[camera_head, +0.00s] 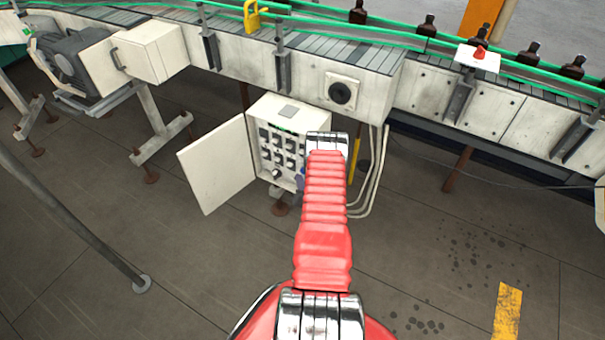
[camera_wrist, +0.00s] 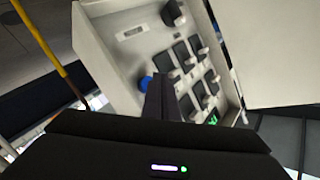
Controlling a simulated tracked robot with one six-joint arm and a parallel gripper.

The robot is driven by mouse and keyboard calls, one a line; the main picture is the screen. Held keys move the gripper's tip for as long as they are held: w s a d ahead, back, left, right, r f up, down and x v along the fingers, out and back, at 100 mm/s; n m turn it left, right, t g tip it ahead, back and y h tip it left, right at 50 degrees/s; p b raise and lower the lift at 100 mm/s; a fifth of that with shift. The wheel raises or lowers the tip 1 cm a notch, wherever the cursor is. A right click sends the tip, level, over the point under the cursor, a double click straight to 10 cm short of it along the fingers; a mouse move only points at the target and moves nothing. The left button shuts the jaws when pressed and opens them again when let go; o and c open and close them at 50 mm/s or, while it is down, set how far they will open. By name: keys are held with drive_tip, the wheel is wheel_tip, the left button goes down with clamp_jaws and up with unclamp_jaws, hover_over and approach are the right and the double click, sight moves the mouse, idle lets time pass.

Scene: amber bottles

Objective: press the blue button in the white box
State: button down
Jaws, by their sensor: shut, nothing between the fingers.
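The white box (camera_head: 283,108) hangs under the conveyor with its door (camera_head: 217,164) swung open to the left. Its panel carries rows of black switches, and it fills much of the wrist view (camera_wrist: 118,52). The blue button (camera_wrist: 145,83) shows in the wrist view on the panel, just left of my fingertips. My gripper (camera_wrist: 159,80) is shut and empty, pointing at the panel close to the button. Whether a finger touches the button or panel I cannot tell. In the head view my red arm hides the right side of the box and most of my gripper.
The open door also shows in the wrist view (camera_wrist: 268,45) at the right. A large black knob (camera_wrist: 173,13) and switches (camera_wrist: 190,75) surround the button. A yellow post (camera_wrist: 48,48) stands left of the box. The conveyor (camera_head: 455,95) with amber bottles (camera_head: 427,26) runs above. The floor in front is mostly clear.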

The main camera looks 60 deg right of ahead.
drive_tip(key=shift+d, duration=0.15)
drive_tip(key=shift+d, duration=0.25)
drive_tip(key=shift+d, duration=0.5)
idle(0.9)
drive_tip(key=shift+a, duration=0.9)
drive_tip(key=shift+a, duration=0.15)
drive_tip(key=a, duration=0.4)
drive_tip(key=shift+s+a, duration=0.25)
drive_tip(key=shift+a, duration=0.1)
idle(0.3)
idle(0.8)
